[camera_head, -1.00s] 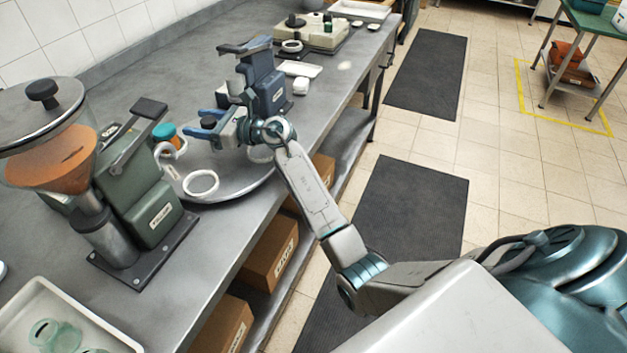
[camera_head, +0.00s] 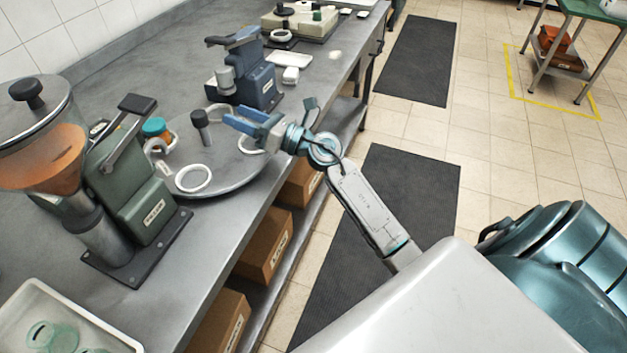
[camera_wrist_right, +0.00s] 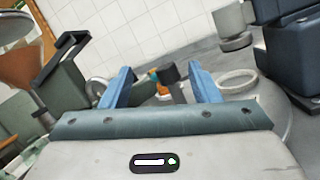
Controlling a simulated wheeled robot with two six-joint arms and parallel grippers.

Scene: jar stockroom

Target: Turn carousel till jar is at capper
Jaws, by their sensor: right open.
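The carousel (camera_head: 228,172) is a round grey disc on the bench, with white ring seats and a dark-capped upright post (camera_head: 201,128). A jar (camera_head: 156,129) with a teal top and orange below stands at its far left edge, beside the green filler (camera_head: 137,185) and away from the capper. The blue-grey capper (camera_head: 262,80) stands behind the carousel. My right gripper (camera_head: 237,117) is open and empty above the disc's right side, right of the post. In the right wrist view, the post (camera_wrist_right: 172,74) shows between the open fingers (camera_wrist_right: 162,80), partly covering the jar. My left gripper is not in view.
A white tray (camera_head: 20,318) with greenish glass jars sits at the front left. Small white trays (camera_head: 291,59) lie beyond the capper. Cardboard boxes (camera_head: 265,243) sit on the shelf below. The floor beside the bench is clear, with dark mats (camera_head: 418,60).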

